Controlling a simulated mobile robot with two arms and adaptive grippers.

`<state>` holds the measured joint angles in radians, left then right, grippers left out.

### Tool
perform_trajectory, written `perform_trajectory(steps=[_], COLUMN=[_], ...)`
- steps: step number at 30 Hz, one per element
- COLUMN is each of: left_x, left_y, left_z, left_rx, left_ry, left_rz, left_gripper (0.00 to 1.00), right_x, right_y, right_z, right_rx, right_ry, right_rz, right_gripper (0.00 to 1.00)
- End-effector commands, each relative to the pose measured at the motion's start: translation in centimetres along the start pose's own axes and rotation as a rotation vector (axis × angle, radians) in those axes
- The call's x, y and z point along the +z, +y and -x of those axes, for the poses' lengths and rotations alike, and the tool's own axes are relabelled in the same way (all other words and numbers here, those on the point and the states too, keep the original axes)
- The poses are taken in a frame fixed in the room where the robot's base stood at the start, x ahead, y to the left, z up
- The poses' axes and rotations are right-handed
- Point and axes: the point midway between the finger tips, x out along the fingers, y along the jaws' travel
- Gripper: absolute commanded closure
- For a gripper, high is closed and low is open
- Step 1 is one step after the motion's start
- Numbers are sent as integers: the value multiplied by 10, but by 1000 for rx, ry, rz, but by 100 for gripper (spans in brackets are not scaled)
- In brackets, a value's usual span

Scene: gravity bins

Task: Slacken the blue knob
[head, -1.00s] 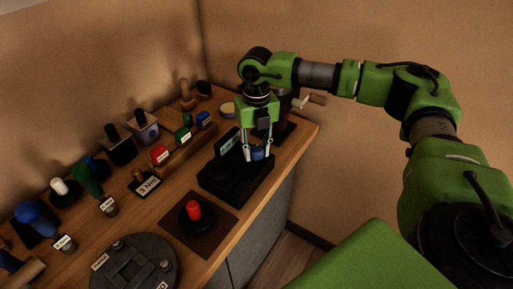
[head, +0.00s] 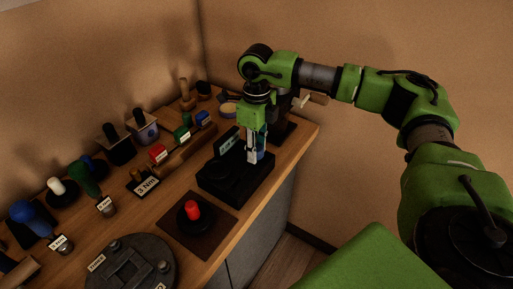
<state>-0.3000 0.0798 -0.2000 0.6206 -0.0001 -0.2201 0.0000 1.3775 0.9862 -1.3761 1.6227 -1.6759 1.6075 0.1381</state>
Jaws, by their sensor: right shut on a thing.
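The blue knob (head: 261,154) sits on the right part of a black block-shaped device (head: 232,183) on the wooden bench. My right gripper (head: 256,157) points straight down over the knob and is shut on it. One finger stands in front of the knob and hides most of it, so only a blue strip shows beside the finger. My left gripper is not in the head view.
A red knob (head: 193,210) on a dark square mat stands in front of the device. A round grey plate (head: 130,262) lies at the front left. A crank-handled grinder (head: 288,115) stands close behind my gripper.

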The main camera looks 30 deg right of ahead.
Motion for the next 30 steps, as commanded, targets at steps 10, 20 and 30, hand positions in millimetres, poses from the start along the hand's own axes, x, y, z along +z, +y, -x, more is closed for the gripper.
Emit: perform_trajectory(steps=[10,20,30], left_x=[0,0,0], left_y=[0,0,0], left_z=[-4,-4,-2], left_rx=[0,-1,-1], left_ry=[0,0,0], left_rz=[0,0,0], left_gripper=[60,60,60], right_x=[-1,-1,-1], right_y=[1,1,1], right_z=[-3,-3,1], right_rx=[3,3,1], right_ry=[5,6,3], right_rz=[174,171,169], right_gripper=[100,60,60])
